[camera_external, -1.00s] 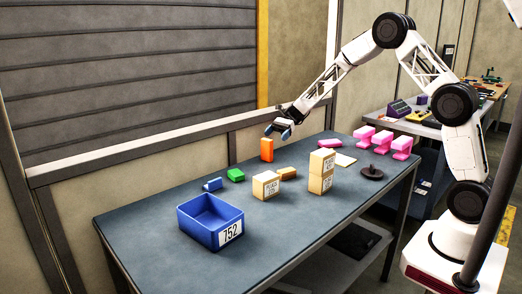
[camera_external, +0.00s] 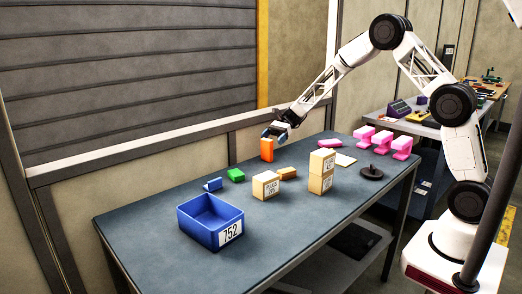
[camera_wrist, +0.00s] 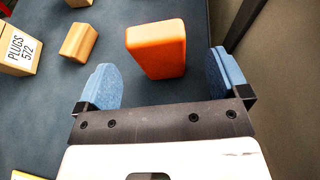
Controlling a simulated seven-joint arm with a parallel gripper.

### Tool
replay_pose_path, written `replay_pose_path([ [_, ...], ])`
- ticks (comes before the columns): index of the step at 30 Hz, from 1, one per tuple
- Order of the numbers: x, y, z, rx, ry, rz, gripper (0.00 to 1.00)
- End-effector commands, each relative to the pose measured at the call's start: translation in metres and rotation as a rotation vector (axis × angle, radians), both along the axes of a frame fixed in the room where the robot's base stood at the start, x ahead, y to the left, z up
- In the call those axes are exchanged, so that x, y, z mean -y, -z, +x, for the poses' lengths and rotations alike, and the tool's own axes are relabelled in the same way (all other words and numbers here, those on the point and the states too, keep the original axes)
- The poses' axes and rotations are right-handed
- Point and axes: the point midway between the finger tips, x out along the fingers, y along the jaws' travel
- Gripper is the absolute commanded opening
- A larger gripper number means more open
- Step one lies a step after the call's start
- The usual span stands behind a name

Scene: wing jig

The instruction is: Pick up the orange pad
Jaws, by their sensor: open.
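The orange pad (camera_external: 267,149) is a bright orange block standing upright near the far edge of the table. In the wrist view the orange pad (camera_wrist: 158,48) lies ahead of the fingers, roughly between their lines. My gripper (camera_external: 274,133) is just above the pad in the external view. In the wrist view my gripper (camera_wrist: 162,84) shows two blue fingertips spread apart, with nothing held between them. The pad's lower part is not fully visible in the wrist view.
A tan block (camera_wrist: 79,42) and a labelled box (camera_wrist: 17,48) lie left of the pad in the wrist view. The table around the pad is clear.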

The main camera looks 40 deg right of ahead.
Motion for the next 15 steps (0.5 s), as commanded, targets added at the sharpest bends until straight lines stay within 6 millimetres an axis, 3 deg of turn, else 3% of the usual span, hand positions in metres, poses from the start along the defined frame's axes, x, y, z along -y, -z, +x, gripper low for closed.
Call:
replay_pose_path([
  [8, -0.003, 0.002, -0.001, 0.0, -0.001, 0.0, 0.94],
  [15, -0.025, 0.01, -0.006, -0.001, -0.001, 0.0, 0.94],
])
